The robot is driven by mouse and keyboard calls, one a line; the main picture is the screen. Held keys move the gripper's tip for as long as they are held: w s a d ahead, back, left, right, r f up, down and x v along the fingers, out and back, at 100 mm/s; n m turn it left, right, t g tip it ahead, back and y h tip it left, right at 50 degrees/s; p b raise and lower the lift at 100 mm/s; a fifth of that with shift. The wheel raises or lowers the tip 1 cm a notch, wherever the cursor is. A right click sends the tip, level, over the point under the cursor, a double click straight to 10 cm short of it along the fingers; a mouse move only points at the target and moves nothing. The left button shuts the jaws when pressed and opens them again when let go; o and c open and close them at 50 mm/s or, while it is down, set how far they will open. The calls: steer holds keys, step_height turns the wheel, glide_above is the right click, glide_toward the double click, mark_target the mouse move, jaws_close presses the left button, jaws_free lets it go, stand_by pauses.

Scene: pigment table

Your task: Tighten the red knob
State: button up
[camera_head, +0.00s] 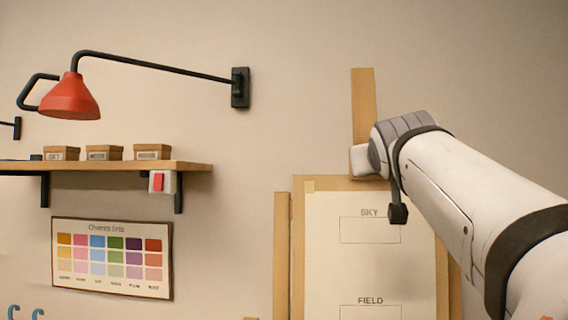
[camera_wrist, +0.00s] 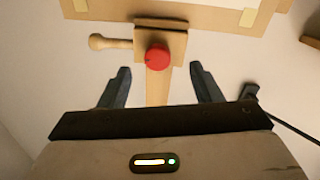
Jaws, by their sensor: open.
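The red knob (camera_wrist: 157,57) shows in the wrist view, on a light wooden block (camera_wrist: 174,40) at the upper middle. A wooden peg (camera_wrist: 108,42) sticks out of the block to the left, and a wooden post (camera_wrist: 158,88) runs down from it. My gripper (camera_wrist: 160,80) is open, with one dark finger on each side of the post. The knob lies just beyond the fingertips, roughly midway between them, and I see no contact. In the head view my arm covers part of the easel, and the knob is not visible there.
The easel holds a board (camera_head: 364,265) labelled SKY and FIELD. A wall shelf (camera_head: 110,167) carries several small boxes, with a red-switched box (camera_head: 160,182) at its right end. A red lamp (camera_head: 70,98) hangs above it, and a colour chart (camera_head: 112,258) hangs below.

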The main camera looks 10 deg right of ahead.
steer(key=r+p+x, duration=0.1)
steer(key=p+x, duration=0.1)
steer(key=x, duration=0.5)
steer(key=shift+w+d, duration=0.25)
steer(key=shift+r, duration=0.1)
steer(key=c, duration=1)
steer(key=shift+o, duration=0.2)
